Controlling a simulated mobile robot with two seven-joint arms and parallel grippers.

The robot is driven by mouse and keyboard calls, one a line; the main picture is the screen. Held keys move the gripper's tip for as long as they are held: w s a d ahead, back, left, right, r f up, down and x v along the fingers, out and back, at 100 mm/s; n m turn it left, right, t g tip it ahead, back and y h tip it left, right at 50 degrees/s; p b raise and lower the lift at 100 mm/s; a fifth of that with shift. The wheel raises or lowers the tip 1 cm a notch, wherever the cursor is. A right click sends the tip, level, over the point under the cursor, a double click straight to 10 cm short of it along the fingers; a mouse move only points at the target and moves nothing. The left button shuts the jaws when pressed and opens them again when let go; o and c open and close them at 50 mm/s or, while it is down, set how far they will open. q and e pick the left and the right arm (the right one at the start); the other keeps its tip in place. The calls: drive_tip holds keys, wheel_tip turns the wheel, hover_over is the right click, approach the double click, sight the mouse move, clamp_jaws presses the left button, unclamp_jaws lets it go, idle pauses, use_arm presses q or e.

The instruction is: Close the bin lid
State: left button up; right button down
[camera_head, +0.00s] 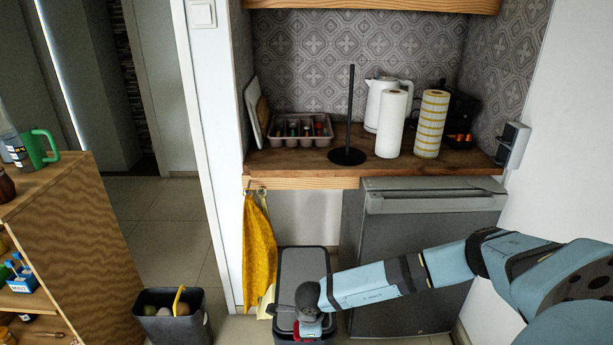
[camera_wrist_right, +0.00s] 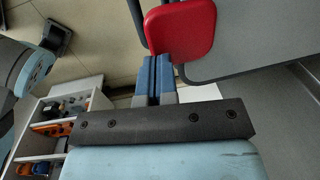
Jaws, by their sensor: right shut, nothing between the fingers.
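A grey bin with a dark-rimmed lid (camera_head: 302,267) stands under the counter, left of the grey appliance. The lid looks flat over the bin, but my right wrist covers its front end, so I cannot tell whether it is fully closed. My right gripper (camera_head: 311,333) is at that front end, pointing down. In the wrist view my blue fingers (camera_wrist_right: 155,78) are together, with nothing between them. A red tab (camera_wrist_right: 181,28) lies just beyond or against the fingertips, beside the grey lid panel (camera_wrist_right: 245,38); contact is unclear. My left gripper is out of view.
A yellow towel (camera_head: 258,247) hangs left of the bin. The grey appliance (camera_head: 415,255) stands close on its right. A small dark bucket (camera_head: 152,325) with round items is at lower left, near a wooden shelf (camera_head: 80,250). Tiled floor between is clear.

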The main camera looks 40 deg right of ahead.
wheel_tip(320, 180, down, 3)
drive_tip(key=shift+s+a+f+b, duration=0.15)
drive_tip(key=shift+f+b, duration=0.05)
drive_tip(key=shift+b, duration=0.35)
drive_tip(key=shift+f, duration=0.35)
drive_tip(key=shift+s+a+f+b, duration=0.1)
drive_tip(key=shift+s+f+b, duration=0.15)
drive_tip(key=shift+b, duration=0.1)
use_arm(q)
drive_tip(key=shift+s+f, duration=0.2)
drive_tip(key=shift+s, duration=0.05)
use_arm(e)
drive_tip(key=shift+s+f, duration=0.1)
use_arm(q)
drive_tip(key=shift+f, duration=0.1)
use_arm(e)
drive_tip(key=shift+s+a+f, duration=0.1)
use_arm(q)
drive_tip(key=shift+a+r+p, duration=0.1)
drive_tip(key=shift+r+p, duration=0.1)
drive_tip(key=shift+p, duration=0.95)
use_arm(e)
wheel_tip(320, 180, up, 15)
drive_tip(key=shift+s+a, duration=0.2)
drive_tip(key=shift+a, duration=0.1)
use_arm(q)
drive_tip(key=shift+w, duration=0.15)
use_arm(e)
drive_tip(key=shift+w+a, duration=0.1)
